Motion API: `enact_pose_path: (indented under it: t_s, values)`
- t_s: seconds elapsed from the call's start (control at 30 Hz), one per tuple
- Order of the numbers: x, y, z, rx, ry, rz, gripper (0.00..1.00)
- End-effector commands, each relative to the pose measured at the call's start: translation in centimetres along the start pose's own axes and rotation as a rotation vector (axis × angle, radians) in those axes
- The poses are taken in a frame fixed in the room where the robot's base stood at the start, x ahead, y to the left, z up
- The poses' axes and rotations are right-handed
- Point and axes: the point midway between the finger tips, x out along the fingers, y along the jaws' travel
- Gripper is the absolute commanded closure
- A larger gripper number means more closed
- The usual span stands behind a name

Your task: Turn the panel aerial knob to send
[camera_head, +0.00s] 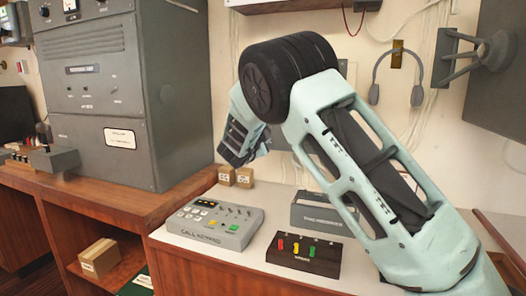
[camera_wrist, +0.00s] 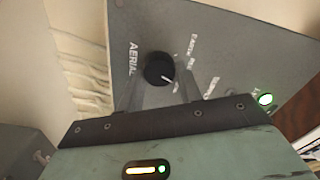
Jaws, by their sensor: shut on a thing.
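The aerial knob (camera_wrist: 157,67) is round and black, on a grey panel (camera_wrist: 225,45) lettered "AERIAL" in the wrist view. White position labels stand to its right; one seems to read "EARTH", the others are too blurred to read surely. A short white pointer line on the knob aims to the lower right in the picture. My gripper (camera_wrist: 159,84) has its two slim fingers on either side of the knob, shut on it. In the head view my arm covers much of the middle, and neither the knob nor the fingertips can be made out.
In the head view, a grey call keypad (camera_head: 213,223) and a dark box with coloured levers (camera_head: 304,254) stand on the counter under my arm. A tall grey cabinet (camera_head: 125,80) stands left. A headset (camera_head: 397,70) hangs right.

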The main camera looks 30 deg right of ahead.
Motion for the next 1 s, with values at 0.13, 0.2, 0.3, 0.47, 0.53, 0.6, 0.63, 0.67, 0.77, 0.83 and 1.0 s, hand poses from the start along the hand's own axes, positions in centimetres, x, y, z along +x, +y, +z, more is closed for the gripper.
enact_pose_path:
  t_s: [0.13,0.2,0.3,0.47,0.53,0.6,0.63,0.67,0.77,0.83,1.0]
  values:
    - [0.01,0.78,0.31,0.130,0.000,-0.001,0.87]
    - [0.03,0.74,0.23,0.184,0.001,0.000,0.87]
    - [0.02,0.67,0.23,0.254,0.001,0.000,0.87]
    - [0.03,0.59,0.19,0.339,0.001,0.001,0.87]
    - [0.00,0.49,0.18,0.367,0.000,0.001,0.87]
    - [-0.02,0.40,0.19,0.388,-0.001,0.000,0.87]
    - [-0.02,0.37,0.19,0.396,-0.001,0.001,0.87]
    - [-0.02,0.35,0.18,0.403,-0.001,0.001,0.87]
    - [0.00,0.29,0.14,0.419,-0.001,0.001,0.87]
    - [0.00,0.26,0.12,0.425,-0.001,0.001,0.87]
    - [0.00,0.20,0.10,0.430,-0.001,0.002,0.87]
